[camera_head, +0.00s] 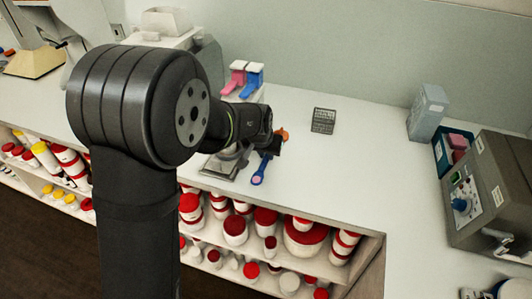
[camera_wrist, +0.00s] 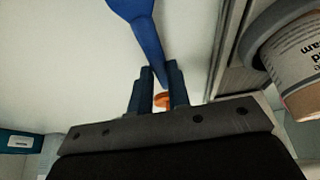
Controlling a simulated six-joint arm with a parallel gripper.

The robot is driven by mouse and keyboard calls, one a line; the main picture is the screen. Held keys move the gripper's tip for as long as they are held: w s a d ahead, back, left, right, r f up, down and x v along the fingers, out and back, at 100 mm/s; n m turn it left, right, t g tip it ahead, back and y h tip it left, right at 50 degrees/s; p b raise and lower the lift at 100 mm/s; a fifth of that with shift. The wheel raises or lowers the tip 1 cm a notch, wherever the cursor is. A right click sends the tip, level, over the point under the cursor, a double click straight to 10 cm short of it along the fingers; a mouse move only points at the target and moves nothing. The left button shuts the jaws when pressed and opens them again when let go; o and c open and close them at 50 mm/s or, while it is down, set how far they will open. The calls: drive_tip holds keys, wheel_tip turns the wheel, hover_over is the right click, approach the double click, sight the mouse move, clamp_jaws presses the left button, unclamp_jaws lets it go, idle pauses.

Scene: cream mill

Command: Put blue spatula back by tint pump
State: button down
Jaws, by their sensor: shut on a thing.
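The blue spatula (camera_head: 258,178) hangs from my gripper (camera_head: 272,150) over the front part of the white counter, left of centre. In the wrist view the spatula (camera_wrist: 148,38) runs from its wide blue end at the top down to my gripper (camera_wrist: 159,78), whose two fingers are shut on its handle. An orange part shows between the fingers, and orange also shows beside the gripper in the head view. A pink and blue pair of dispensers (camera_head: 243,79) stands behind my gripper; I cannot tell for certain whether it is the tint pump.
A metal-topped scale-like device (camera_head: 221,167) sits close left of the spatula. A dark grid (camera_head: 323,121) lies on the counter. A grey carton (camera_head: 428,112) and a grey machine (camera_head: 492,190) stand right. Red-lidded tubs (camera_head: 304,236) fill shelves below. The middle counter is largely clear.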

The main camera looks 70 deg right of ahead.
sight(266, 158)
drive_tip(key=c, duration=1.4)
unclamp_jaws()
drive_tip(key=shift+f, duration=0.1)
drive_tip(key=shift+o, duration=0.2)
drive_tip(key=v, duration=1.2)
drive_tip(key=shift+d, duration=0.1)
drive_tip(key=x, duration=1.1)
drive_tip(key=shift+d+f, duration=0.1)
drive_tip(key=shift+f, duration=0.3)
drive_tip(key=shift+r, duration=1.6)
drive_tip(key=shift+f, duration=0.1)
